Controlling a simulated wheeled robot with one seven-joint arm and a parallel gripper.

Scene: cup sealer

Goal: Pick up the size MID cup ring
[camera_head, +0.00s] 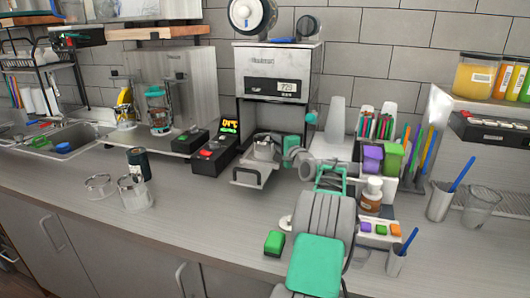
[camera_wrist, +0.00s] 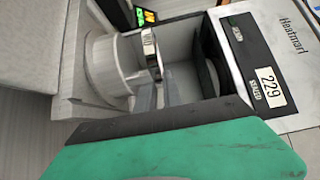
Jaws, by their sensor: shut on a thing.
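The sealing machine (camera_head: 277,75) stands at the back of the counter, with its ring tray (camera_head: 247,177) pulled out in front. A silvery cup ring (camera_head: 264,150) is at the tray. In the wrist view a pale round ring (camera_wrist: 108,62) has a metal tab (camera_wrist: 150,45) with a small dark mark; its size label is not legible. My gripper (camera_wrist: 158,88) is at the tab, its grey fingers shut on the ring. In the head view my arm reaches from the front to the ring's right side, and the fingertips are mostly hidden. I cannot tell whether the ring is clear of the tray.
Two clear cups (camera_head: 134,191) and a dark can (camera_head: 139,163) stand on the left. A black box with a red button (camera_head: 212,157) is left of the tray. Bottles and colored holders (camera_head: 372,192) crowd the right.

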